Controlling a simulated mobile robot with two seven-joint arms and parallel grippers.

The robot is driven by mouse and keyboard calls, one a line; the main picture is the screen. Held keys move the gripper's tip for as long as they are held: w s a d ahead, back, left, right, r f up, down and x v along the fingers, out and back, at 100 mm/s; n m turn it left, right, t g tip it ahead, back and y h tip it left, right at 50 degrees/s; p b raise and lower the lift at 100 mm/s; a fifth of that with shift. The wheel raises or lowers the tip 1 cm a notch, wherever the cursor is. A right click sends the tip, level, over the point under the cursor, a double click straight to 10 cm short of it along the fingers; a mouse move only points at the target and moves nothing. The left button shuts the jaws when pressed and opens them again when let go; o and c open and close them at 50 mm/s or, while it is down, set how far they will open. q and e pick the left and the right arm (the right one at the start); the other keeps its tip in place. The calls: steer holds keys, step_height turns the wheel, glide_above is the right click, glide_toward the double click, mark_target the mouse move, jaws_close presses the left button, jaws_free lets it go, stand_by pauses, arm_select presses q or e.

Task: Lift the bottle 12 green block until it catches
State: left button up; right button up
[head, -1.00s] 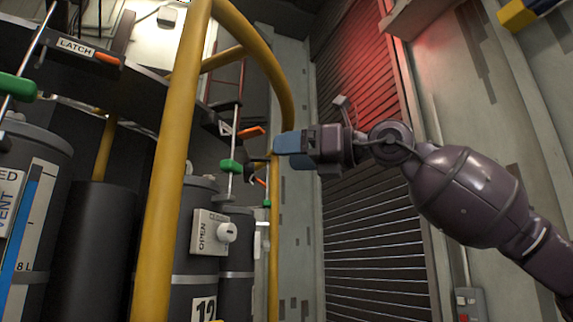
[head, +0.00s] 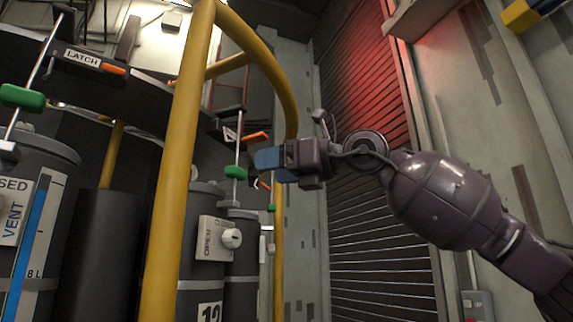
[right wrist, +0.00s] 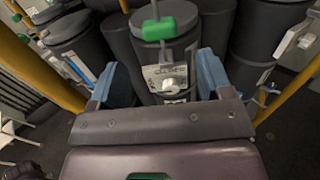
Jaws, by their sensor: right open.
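Bottle 12 (head: 208,300) is a dark cylinder with a "12" label and an OPEN plate with a white knob. Its green block (head: 235,172) sits on a thin upright rod above the bottle top. The block also shows in the right wrist view (right wrist: 168,28), beyond the fingers and roughly centred between them. My right gripper (head: 254,165) has blue fingers and is just right of the block in the head view. In the right wrist view its fingers (right wrist: 163,72) are spread apart with nothing between them. My left gripper is not in view.
A yellow post (head: 176,180) and a curved yellow rail (head: 270,66) stand close to the bottles. Another green block (head: 22,97) is on a rod at left, near a LATCH label (head: 82,58). An orange tab (head: 257,138) is just above my right fingers. A shutter (head: 375,230) stands behind.

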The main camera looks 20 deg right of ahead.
mark_target(242, 173)
steer(key=shift+x, duration=1.65)
steer(key=shift+p+x, duration=0.55)
steer(key=shift+x, duration=0.75)
steer(key=shift+w+a, duration=0.35)
steer(key=shift+w, duration=0.1)
steer(key=shift+a, duration=0.15)
